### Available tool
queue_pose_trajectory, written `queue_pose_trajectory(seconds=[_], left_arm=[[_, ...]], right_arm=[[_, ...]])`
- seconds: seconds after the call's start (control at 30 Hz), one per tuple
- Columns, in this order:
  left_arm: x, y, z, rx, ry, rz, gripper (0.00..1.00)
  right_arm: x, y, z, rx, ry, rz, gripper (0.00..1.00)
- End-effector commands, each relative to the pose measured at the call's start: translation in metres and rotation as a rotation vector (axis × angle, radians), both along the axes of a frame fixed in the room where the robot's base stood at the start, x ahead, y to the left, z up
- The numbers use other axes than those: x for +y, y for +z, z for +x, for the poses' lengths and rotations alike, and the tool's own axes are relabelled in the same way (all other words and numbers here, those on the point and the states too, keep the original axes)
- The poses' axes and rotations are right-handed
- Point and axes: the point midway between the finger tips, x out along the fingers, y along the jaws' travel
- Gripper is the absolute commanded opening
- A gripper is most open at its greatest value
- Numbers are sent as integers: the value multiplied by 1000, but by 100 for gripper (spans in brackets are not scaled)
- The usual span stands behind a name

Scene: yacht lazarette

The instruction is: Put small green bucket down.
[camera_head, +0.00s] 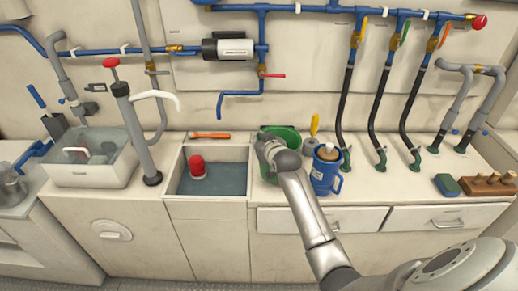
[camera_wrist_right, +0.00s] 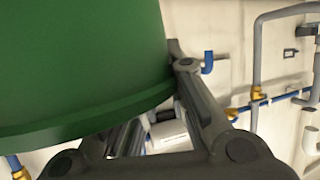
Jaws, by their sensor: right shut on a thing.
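The small green bucket (camera_head: 292,136) is at the counter, just right of the sink basin. My right gripper (camera_head: 266,150) is shut on its near left side, and the hand and arm hide much of its front. In the right wrist view the bucket (camera_wrist_right: 75,60) fills the upper left, with the dark gripper fingers (camera_wrist_right: 155,95) against it. I cannot tell whether its base touches the counter. My left gripper is not in view.
A blue jug (camera_head: 326,170) stands close to the right of the bucket, with a yellow-handled brush (camera_head: 314,125) behind. The sink (camera_head: 225,182) at left holds a red object (camera_head: 197,167). Black hoses (camera_head: 379,110) hang at right. A sponge (camera_head: 447,185) lies farther right; counter between is fairly clear.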

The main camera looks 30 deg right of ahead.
Motion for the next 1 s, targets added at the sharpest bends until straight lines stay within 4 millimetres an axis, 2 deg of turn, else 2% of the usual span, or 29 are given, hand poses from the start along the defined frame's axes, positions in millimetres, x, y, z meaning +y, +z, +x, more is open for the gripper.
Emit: queue_pose_trajectory(seconds=[0.13, 0.33, 0.7, 0.73, 0.9, 1.0], left_arm=[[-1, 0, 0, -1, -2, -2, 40], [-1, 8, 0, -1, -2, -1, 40], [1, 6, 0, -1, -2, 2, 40], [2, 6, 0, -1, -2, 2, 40], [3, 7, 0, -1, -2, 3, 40], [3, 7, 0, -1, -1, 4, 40]], right_arm=[[0, -8, 7, 0, 0, 0, 0], [-1, -34, 6, 0, 0, -1, 0], [-1, -40, 6, -2, 0, -2, 0], [-1, -41, 6, 0, 0, 0, 14], [-1, -41, 6, 1, 0, 0, 36], [-1, -41, 6, 1, 0, 0, 36]])
